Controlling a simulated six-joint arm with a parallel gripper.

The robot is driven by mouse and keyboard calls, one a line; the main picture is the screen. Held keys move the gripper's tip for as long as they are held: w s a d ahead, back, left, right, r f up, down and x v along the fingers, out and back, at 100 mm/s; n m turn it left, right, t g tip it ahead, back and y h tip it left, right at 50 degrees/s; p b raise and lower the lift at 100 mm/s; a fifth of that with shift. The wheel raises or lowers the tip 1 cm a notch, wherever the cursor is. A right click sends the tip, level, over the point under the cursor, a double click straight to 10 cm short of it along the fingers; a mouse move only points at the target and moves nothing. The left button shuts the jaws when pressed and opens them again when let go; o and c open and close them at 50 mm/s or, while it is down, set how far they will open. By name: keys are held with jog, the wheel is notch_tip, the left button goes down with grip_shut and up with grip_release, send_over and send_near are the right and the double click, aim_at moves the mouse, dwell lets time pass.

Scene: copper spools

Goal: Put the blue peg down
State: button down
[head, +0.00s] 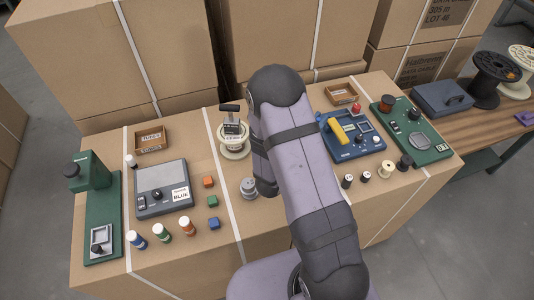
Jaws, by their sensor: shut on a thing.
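My arm rises through the middle of the view and folds over at the elbow. My gripper is hidden behind it, so I cannot see its jaws or anything in them. A small cylinder with a blue band and pale top (136,240) stands upright at the front left of the cardboard surface. It is first in a row with a green-banded cylinder (160,234) and an orange-banded one (187,227). I cannot tell whether the blue-banded cylinder is the blue peg. No other blue peg shows.
A cream spool (234,152) and grey metal cylinder (248,188) stand near my arm. A blue device (352,147) and several small spools are at right.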

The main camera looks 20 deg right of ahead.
jog(key=w+a+f+n+t+y, duration=0.1)
jog(key=w+a+n+t+y, duration=0.2)
jog(key=w+a, duration=0.25)
jog(key=shift+w+d+f+p, duration=0.1)
jog(key=shift+d+f+p, duration=0.05)
jog(key=shift+f, duration=0.85)
jog(key=shift+w+d+f+p, duration=0.1)
jog(key=shift+w+f, duration=0.05)
jog(key=shift+f, duration=0.85)
jog(key=shift+w+d+f+p, duration=0.1)
jog(key=shift+d+f+p, duration=0.05)
jog(key=shift+f, duration=0.85)
jog(key=shift+f, duration=0.1)
jog(key=shift+f, duration=1.95)
jog(key=shift+f, duration=0.15)
jog(key=c, duration=1.8)
grip_release()
